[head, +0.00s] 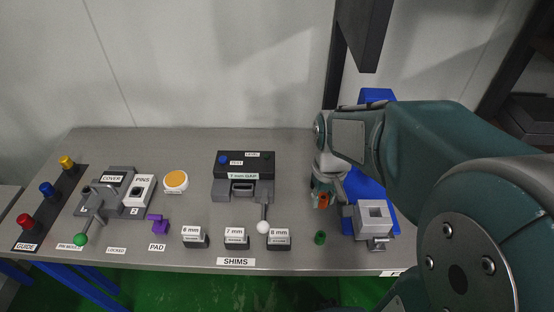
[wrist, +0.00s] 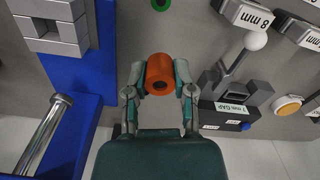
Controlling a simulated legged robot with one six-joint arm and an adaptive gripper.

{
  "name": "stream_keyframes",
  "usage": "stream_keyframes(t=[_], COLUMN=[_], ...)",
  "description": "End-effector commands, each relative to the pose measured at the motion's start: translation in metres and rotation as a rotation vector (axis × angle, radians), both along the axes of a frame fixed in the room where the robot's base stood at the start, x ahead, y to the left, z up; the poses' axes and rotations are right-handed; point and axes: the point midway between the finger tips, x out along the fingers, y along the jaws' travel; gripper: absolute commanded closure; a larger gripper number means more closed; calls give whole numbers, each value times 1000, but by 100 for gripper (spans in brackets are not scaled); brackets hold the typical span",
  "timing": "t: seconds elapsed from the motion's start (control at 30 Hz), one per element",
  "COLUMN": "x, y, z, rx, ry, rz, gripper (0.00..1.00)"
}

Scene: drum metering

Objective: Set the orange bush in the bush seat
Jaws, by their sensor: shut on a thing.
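The orange bush (wrist: 160,70) is a short ring with a dark bore. My gripper (wrist: 160,88) is shut on it, one finger on each side; the bore faces the wrist camera. In the head view the bush (head: 323,201) shows below my gripper (head: 324,192), above the table and behind the green bush. No part is labelled as the bush seat. A grey block with a square recess (head: 374,212) stands on a blue base to the right of the gripper. It shows at the upper left in the wrist view (wrist: 48,42). My arm hides part of the blue base.
A green bush (head: 320,238) lies on the table near the front edge. Three labelled shims (head: 236,240) and a white-knobbed lever (head: 264,227) are left of it. The gap fixture (head: 244,170) stands behind them. A metal rod (wrist: 42,138) stands near the blue base.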

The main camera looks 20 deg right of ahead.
Motion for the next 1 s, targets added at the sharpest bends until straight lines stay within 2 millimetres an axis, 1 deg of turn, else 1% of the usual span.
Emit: stream_keyframes(t=[0.03,0.23,0.5,0.6,0.77,0.83,0.9,1.0], x=[9,44,75,83,89,92,91,91], y=[1,9,14,15,15,16,16,16], z=[-5,-21,-60,-69,-76,-83,-95,-108], rx=[1,-2,-2,-2,-1,-1,-2,-2], ry=[4,2,3,1,0,3,4,2], rz=[2,2,1,0,0,0,0,0], gripper=[100,100,100,100,100,100,100,100])
